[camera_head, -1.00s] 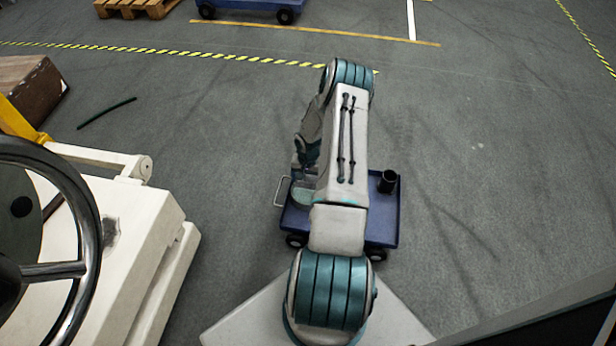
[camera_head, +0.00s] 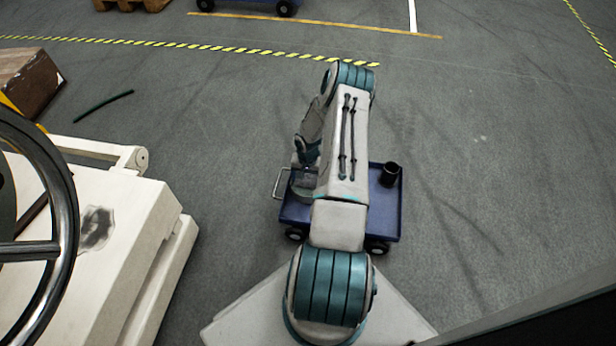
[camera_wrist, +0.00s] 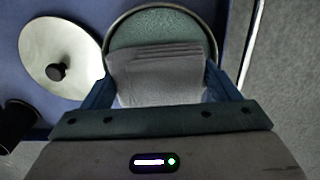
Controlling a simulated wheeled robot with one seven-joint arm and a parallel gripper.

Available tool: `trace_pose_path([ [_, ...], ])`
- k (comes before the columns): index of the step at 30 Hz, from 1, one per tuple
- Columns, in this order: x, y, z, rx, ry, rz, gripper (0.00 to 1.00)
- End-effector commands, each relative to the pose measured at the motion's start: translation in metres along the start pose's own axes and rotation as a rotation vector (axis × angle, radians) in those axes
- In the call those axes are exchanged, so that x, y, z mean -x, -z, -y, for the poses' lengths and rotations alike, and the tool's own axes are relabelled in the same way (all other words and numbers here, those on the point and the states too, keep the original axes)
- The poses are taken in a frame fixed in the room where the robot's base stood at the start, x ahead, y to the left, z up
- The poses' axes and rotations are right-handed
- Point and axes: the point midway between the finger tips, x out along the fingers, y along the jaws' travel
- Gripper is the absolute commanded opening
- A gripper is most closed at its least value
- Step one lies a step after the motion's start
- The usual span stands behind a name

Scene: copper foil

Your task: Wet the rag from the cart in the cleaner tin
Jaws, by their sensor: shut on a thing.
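My gripper (camera_wrist: 162,88) is shut on a folded grey rag (camera_wrist: 158,72) in the wrist view. The rag hangs over the near part of the open, round cleaner tin (camera_wrist: 160,30), whose inside looks grey-green. I cannot tell whether the rag touches what is inside. The blue cart (camera_head: 385,228) stands on the floor in front of me, and its deck also shows in the wrist view (camera_wrist: 60,12). In the head view my arm hides most of the gripper, the rag and the tin.
A pale round lid with a black knob (camera_wrist: 60,60) lies left of the tin. A dark cup (camera_head: 390,174) stands at the cart's right. A white machine with a dark wheel (camera_head: 68,240) stands close on the left. Open floor lies right of the cart.

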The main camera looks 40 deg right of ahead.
Motion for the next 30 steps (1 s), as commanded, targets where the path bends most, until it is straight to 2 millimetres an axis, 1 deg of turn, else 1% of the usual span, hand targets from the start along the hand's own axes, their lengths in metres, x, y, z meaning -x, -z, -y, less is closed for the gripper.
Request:
trace_pose_path([
  [30,-0.0096,-0.0001,0.0002,0.001,0.000,0.000,0.64],
])
